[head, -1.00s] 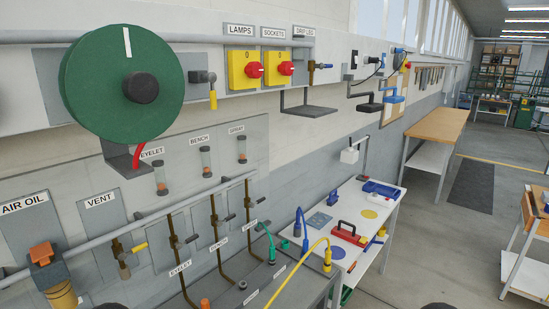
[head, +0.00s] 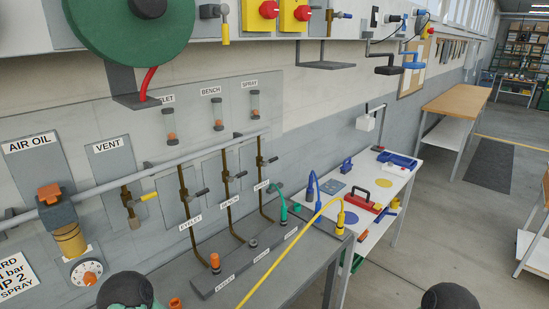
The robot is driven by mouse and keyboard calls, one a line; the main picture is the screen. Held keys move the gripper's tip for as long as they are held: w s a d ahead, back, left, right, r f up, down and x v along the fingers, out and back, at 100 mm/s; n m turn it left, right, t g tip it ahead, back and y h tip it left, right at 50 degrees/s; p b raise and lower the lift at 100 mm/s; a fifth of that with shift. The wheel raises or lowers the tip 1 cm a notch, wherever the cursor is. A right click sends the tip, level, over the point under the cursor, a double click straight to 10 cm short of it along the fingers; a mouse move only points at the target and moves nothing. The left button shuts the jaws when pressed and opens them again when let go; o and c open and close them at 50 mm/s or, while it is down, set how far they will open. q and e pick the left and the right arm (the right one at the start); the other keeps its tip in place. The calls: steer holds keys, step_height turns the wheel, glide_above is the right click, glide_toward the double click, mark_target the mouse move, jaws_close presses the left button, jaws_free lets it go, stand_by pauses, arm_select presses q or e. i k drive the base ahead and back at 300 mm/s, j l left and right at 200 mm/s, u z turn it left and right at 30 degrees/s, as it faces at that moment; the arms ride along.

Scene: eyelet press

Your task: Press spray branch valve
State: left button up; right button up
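The spray branch valve (head: 265,161) is on the wall panel, the rightmost of three similar branch valves on brown pipes. Its small dark handle points to the right, and a label (head: 262,186) reading SPRAY sits below it. The bench valve (head: 230,176) and the eyelet valve (head: 190,194) stand to its left. Neither gripper shows; only dark rounded parts of my arms show at the bottom edge, well below the valves.
A grey pipe (head: 150,181) runs across in front of the panel above the valves. A grey bench (head: 270,270) with a port block juts out below. A white table (head: 350,225) stands to the right.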

mark_target(265, 163)
steer(key=i+l+z, duration=0.3)
steer(key=i+l, duration=0.35)
steer(key=i+l+z, duration=0.3)
steer(key=i+l, duration=0.2)
steer(key=i, duration=0.2)
